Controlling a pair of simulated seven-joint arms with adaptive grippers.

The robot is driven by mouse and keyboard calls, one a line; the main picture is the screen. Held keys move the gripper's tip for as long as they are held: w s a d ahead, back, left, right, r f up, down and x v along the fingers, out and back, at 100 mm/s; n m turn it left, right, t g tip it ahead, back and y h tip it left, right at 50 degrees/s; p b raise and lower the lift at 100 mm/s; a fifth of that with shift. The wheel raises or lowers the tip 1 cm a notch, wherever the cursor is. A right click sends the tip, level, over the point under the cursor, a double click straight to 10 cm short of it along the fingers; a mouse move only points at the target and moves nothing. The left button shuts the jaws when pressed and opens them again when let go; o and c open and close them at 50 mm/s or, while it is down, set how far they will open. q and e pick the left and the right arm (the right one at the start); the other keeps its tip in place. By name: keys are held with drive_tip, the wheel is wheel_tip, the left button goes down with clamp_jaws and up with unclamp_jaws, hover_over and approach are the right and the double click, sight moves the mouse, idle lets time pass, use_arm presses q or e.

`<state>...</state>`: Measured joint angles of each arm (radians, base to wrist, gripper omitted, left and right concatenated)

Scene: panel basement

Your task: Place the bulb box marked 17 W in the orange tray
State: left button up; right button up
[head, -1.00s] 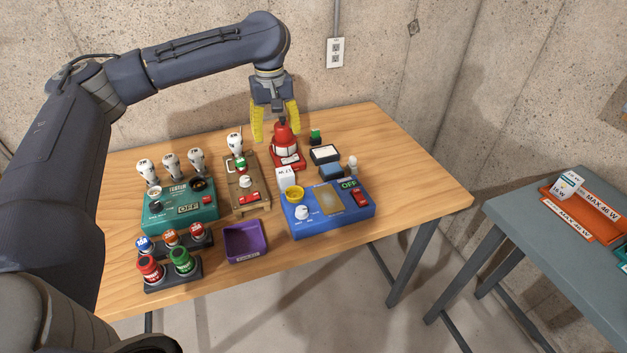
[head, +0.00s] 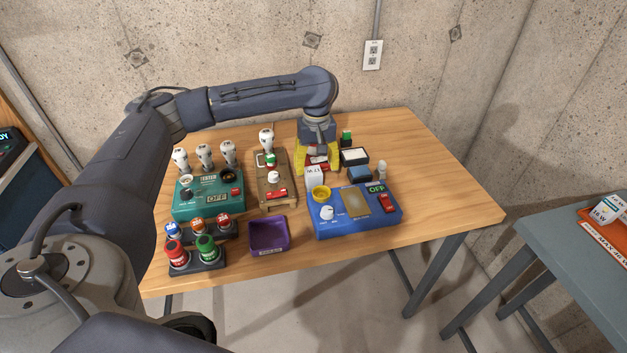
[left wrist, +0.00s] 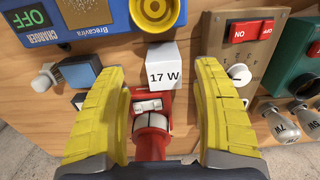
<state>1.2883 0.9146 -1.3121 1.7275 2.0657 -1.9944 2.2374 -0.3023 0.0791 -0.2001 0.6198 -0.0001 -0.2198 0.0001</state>
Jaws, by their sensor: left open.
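The white bulb box (head: 314,177) stands on the wooden table behind the blue tester; its 17 W label reads clearly in the left wrist view (left wrist: 163,66). My left gripper (head: 318,168) is open, with its yellow fingers low over the table just behind the box. In the left wrist view the box shows in the gap between the fingertips, with no visible contact. The orange tray (head: 583,217) is on the grey table at the right, partly cut off by the picture's edge. My right gripper is not in view.
A red device (left wrist: 151,135) sits between my fingers in the wrist view. The blue tester (head: 342,217), wooden bulb stand (head: 268,200), green tester (head: 190,210) and purple tray (head: 254,246) crowd the table. Another white box (head: 607,208) is at the orange tray. The wooden table's right side is clear.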

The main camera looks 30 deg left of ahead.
sight(314, 181)
use_arm(q)
drive_tip(key=shift+s+a+f, duration=0.1)
drive_tip(key=shift+a+f, duration=0.05)
drive_tip(key=shift+f, duration=1.55)
drive_tip(key=shift+a+f, duration=0.15)
drive_tip(key=shift+f, duration=1.55)
drive_tip(key=c, duration=1.4)
drive_tip(key=shift+r, duration=0.1)
wheel_tip(314, 181, up, 20)
drive_tip(key=s+d+f+m, duration=0.3)
drive_tip(key=s+d+m, duration=0.1)
drive_tip(key=d, duration=0.3)
drive_tip(key=s+d+f+m, duration=0.4)
drive_tip(key=s+d+m, duration=0.1)
drive_tip(key=d, duration=0.3)
drive_tip(key=shift+d, duration=0.2)
